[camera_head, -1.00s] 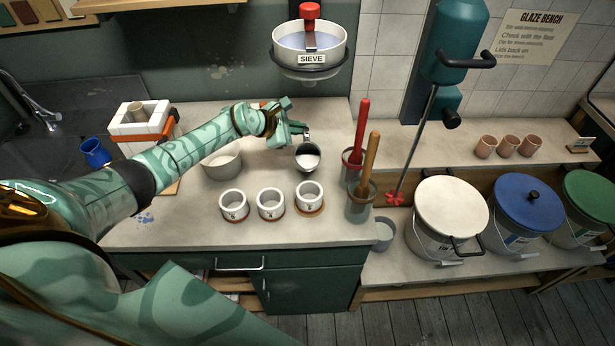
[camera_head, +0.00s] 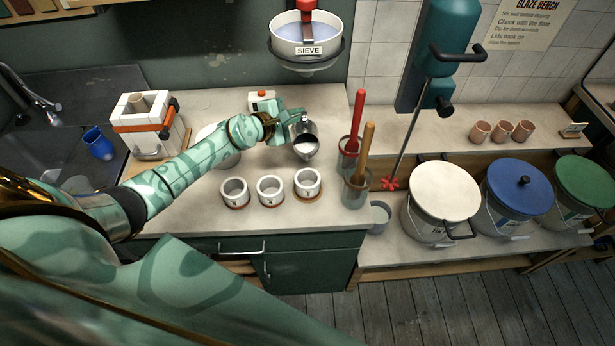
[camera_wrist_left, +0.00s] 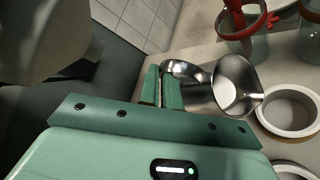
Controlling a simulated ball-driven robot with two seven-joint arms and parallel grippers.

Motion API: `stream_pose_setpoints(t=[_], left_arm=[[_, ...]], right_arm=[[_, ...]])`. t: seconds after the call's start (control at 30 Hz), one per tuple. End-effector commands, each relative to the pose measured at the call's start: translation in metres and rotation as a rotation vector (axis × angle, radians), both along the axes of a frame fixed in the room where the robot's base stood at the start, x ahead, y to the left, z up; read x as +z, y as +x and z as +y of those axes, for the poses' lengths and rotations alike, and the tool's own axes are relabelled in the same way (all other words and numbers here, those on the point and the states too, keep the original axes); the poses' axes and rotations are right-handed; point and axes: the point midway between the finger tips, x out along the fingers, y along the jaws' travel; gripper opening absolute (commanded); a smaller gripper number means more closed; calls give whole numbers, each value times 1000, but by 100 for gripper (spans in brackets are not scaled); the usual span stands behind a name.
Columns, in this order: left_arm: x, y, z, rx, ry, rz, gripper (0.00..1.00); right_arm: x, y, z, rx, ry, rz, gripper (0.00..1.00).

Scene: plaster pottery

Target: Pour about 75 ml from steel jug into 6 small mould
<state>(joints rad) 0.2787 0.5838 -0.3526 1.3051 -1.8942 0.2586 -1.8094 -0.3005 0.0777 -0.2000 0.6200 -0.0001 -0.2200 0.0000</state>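The steel jug (camera_head: 306,143) is held above the bench, tilted with its mouth toward the moulds; white liquid shows inside it in the left wrist view (camera_wrist_left: 226,95). My left gripper (camera_head: 297,122) is shut on its handle; its fingers (camera_wrist_left: 161,88) show at the handle in the wrist view. Three small white round moulds stand in a row: left (camera_head: 234,192), middle (camera_head: 270,190) and right (camera_head: 307,184). Their labels are too small to read. The jug is just behind the right mould; a mould (camera_wrist_left: 289,110) appears beside its lip. No stream is visible. My right gripper is out of view.
A white bowl (camera_head: 222,150) is partly hidden behind my left arm. Containers with red (camera_head: 357,120) and wooden-handled (camera_head: 365,150) tools stand right of the jug. The sieve (camera_head: 308,35) hangs behind. A strapped white mould (camera_head: 147,120) and blue cup (camera_head: 98,143) are left.

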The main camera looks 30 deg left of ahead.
Motion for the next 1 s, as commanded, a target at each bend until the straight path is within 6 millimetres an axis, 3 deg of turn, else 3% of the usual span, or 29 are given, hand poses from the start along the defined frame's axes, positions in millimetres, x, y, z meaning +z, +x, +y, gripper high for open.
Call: stream_pose_setpoints(t=[1.0], left_arm=[[9, -9, -6, 0, 60, -97, 0]], right_arm=[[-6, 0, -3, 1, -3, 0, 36]])
